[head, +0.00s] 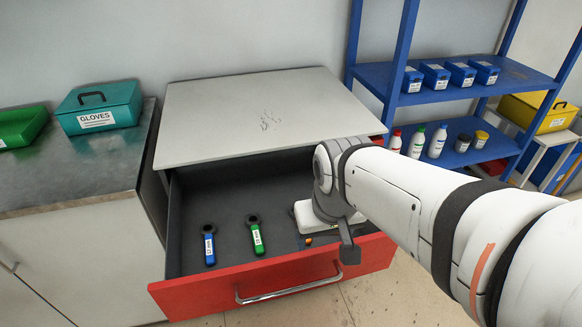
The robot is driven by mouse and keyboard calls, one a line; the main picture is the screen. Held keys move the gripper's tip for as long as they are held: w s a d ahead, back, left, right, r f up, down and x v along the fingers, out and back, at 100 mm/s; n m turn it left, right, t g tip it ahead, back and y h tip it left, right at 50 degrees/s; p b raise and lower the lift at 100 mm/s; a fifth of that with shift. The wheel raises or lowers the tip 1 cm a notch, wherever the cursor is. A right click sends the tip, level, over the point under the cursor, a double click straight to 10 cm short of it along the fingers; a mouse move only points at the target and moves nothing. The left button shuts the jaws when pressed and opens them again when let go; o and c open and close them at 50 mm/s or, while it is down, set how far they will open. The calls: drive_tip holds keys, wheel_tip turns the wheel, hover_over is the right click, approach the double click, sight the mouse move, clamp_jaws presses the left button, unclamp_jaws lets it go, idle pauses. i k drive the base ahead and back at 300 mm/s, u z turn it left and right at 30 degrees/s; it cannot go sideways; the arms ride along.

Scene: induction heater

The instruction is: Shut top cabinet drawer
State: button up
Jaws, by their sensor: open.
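The top cabinet drawer (275,283) has a red front with a curved metal handle (290,290). It is pulled well out from under the light grey cabinet top (265,110). Inside the dark drawer lie a blue tool (209,246) and a green tool (256,236), side by side. My gripper (346,258) is at the right part of the drawer, just behind the red front, with a dark finger pointing down. It is open. My wrist hides part of the drawer's right side, and whether the finger touches the front cannot be told.
A teal gloves box (100,108) and a green bin (20,127) stand on the left counter (75,165). A blue shelf (450,90) at right holds several blue boxes and bottles. A yellow case (538,111) is farther right. Floor shows before the drawer.

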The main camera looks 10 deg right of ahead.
sight(223, 194)
drive_tip(key=z, duration=1.2)
drive_tip(key=k, duration=1.3)
drive_tip(key=u, duration=0.55)
drive_tip(key=i, duration=0.5)
drive_tip(key=u, duration=0.1)
